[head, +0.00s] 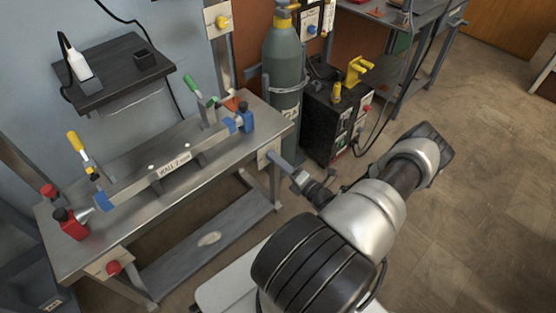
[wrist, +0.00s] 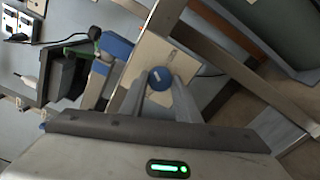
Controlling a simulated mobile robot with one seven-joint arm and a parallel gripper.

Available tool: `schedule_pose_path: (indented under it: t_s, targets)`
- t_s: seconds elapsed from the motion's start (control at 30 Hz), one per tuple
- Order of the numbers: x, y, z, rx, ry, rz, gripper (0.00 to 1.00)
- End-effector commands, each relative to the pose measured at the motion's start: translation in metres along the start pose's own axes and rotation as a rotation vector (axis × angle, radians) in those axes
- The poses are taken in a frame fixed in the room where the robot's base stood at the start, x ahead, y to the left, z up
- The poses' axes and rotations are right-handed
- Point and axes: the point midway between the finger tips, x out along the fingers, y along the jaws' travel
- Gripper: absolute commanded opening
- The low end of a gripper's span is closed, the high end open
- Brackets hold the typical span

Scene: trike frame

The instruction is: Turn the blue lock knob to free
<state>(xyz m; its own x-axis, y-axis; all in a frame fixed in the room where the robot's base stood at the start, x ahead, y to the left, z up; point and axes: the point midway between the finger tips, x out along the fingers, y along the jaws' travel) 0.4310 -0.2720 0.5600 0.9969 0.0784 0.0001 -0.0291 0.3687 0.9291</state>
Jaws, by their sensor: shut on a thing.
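The blue lock knob (wrist: 160,77) is round with a pale pointer mark and sits on a beige plate (wrist: 153,56) in the wrist view. The mark lies slightly tilted across the knob's face; I cannot read any label by it. My gripper (wrist: 161,86) has one finger on each side of the knob and is shut on it. In the head view my gripper (head: 273,156) reaches the plate at the right end of the metal bench (head: 160,215). There the fingers hide the knob.
The bench carries a long bar (head: 172,168) with clamps. A red knob (head: 114,267) sits at the bench's near left end. A gas cylinder (head: 282,65) and a black welding machine (head: 335,120) stand behind my arm. Floor to the right is clear.

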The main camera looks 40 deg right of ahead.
Motion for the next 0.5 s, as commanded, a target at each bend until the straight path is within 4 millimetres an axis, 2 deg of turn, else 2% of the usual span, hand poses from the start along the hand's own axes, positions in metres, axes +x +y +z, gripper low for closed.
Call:
schedule_pose_path:
  t_s: [0.5]
  targets:
    - [-0.0003,0.0004,0.0004,-0.491,-0.001,0.0,0.07]
